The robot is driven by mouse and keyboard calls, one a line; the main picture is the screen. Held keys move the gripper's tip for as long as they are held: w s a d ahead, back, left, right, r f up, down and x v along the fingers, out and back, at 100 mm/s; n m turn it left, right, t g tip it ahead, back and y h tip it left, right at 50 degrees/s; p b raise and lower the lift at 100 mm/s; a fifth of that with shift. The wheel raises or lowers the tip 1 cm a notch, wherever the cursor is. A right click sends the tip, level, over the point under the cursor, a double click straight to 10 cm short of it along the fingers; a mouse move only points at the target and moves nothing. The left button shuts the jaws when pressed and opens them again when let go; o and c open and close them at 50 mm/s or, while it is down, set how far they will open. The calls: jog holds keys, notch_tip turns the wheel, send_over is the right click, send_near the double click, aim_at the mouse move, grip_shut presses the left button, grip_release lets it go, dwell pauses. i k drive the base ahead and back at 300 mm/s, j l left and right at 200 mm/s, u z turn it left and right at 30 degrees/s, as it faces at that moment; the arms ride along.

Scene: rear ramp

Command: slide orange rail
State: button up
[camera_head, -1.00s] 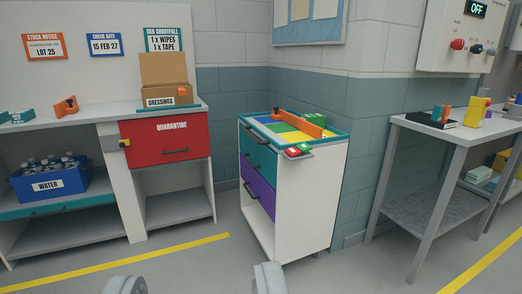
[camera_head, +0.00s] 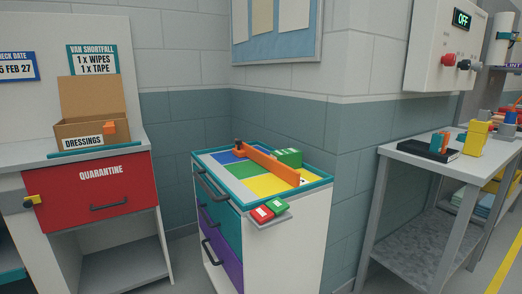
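The orange rail (camera_head: 268,165) is a long straight bar lying diagonally across the top of the cart (camera_head: 231,238). Its far end is by a small dark knob (camera_head: 239,146). Its near end reaches the yellow area by the right rim. The cart top has a teal rim and blue, green, yellow and white patches. A green block (camera_head: 288,157) sits just behind the rail; I cannot tell if they touch. My gripper is not in view, and nothing is seen touching the rail.
A side ledge on the cart carries a red block (camera_head: 262,214) and a green block (camera_head: 277,205). A counter with a red quarantine drawer (camera_head: 95,195) stands left. A grey table (camera_head: 420,160) with several items stands right. Walls meet behind the cart.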

aim_at(289, 175)
jog(key=i+j, duration=0.2)
jog(key=i, duration=0.3)
jog(key=i+j, duration=0.15)
jog(key=i, duration=0.35)
jog(key=i+j+z, duration=0.1)
jog(key=i, duration=0.4)
jog(key=i+j, duration=0.3)
jog(key=i, duration=0.2)
